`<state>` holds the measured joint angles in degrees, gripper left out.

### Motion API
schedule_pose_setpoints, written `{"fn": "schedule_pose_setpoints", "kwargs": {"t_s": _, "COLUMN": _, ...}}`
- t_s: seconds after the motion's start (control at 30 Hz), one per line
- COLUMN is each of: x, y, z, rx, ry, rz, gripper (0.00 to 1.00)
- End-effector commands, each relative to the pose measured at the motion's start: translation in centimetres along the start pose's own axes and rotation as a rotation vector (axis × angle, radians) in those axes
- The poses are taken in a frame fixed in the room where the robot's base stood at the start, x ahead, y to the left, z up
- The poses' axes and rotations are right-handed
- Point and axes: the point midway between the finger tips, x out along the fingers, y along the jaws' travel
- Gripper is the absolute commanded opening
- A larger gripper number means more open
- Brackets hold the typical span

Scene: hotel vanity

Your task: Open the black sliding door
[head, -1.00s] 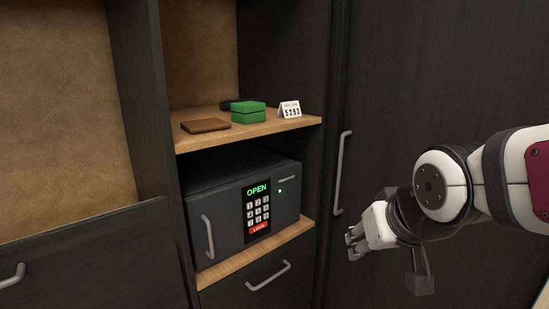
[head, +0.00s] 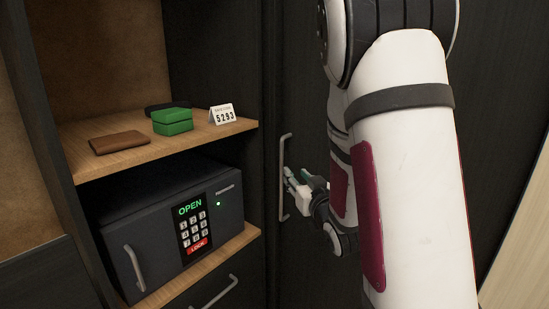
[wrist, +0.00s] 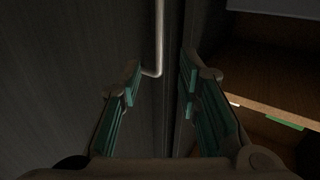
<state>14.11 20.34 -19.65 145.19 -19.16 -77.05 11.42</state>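The black sliding door (head: 308,95) stands right of the shelves, partly hidden behind my arm. Its vertical metal bar handle (head: 282,155) is near the door's left edge. My gripper (head: 290,182) is beside the lower half of this handle in the head view. In the wrist view, my gripper (wrist: 160,76) is open, with its green-padded fingers apart. The lower end of the handle (wrist: 159,40) shows ahead, between the lines of the two fingers. Nothing is visibly gripped. Contact with the handle cannot be told.
A dark safe (head: 170,220) reading OPEN sits on the lower shelf. The upper shelf (head: 85,165) holds a brown wallet (head: 120,143), a green box (head: 172,122) and a number card (head: 222,115). A drawer handle (head: 215,293) juts out below the safe.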

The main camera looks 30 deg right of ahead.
Motion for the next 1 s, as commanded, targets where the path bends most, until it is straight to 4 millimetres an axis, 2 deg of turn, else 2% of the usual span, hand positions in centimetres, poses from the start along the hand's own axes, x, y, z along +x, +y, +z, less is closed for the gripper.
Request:
{"fn": "schedule_pose_setpoints", "kwargs": {"t_s": 0.17, "x": 1.6, "y": 0.0, "z": -0.1, "rx": -0.002, "ry": 0.007, "rz": -0.004, "gripper": 0.31}}
{"fn": "schedule_pose_setpoints", "kwargs": {"t_s": 0.7, "x": 11.5, "y": -0.1, "z": -0.1, "rx": -0.002, "ry": 0.006, "rz": -0.003, "gripper": 0.31}}
{"fn": "schedule_pose_setpoints", "kwargs": {"t_s": 0.83, "x": 12.9, "y": 0.0, "z": -0.2, "rx": -0.001, "ry": 0.007, "rz": -0.002, "gripper": 0.31}}
{"fn": "schedule_pose_setpoints", "kwargs": {"t_s": 1.0, "x": 13.7, "y": 0.0, "z": -0.2, "rx": 0.0, "ry": 0.008, "rz": -0.002, "gripper": 0.31}}
